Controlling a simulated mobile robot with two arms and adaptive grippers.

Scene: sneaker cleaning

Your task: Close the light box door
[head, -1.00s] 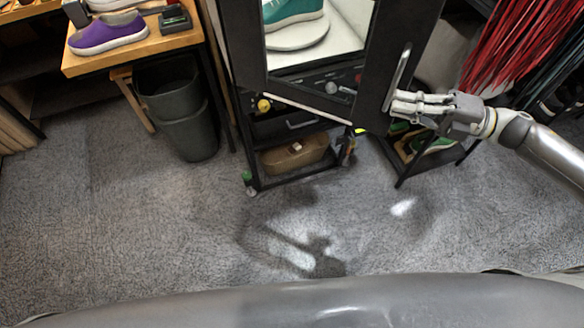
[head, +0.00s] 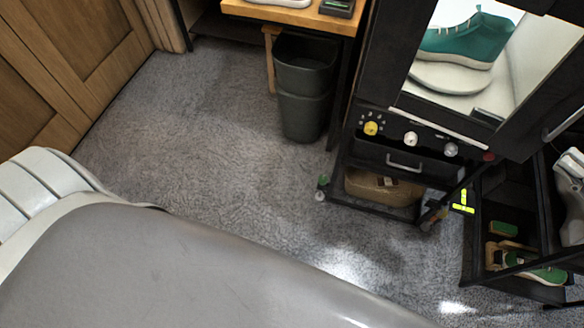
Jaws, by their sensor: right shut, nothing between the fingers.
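The light box door (head: 520,140) is a black frame around a clear window at the upper right of the head view. Its metal handle (head: 565,122) is near the right edge. A teal sneaker (head: 465,42) shows through the window on a white round stand (head: 450,78). The door's lower edge lies close above the knob panel; I cannot tell whether it is fully flush. My right gripper (head: 571,166) is at the right edge, partly cut off, below the handle, shut and empty. My left gripper is out of view.
Below the door are knobs (head: 411,139), a drawer (head: 400,160) and a shelf with a tan case (head: 384,187). A dark bin (head: 303,88) stands left of it under a wooden table (head: 295,14). A low rack (head: 500,268) holds green shoes at right. The carpet (head: 200,130) is clear.

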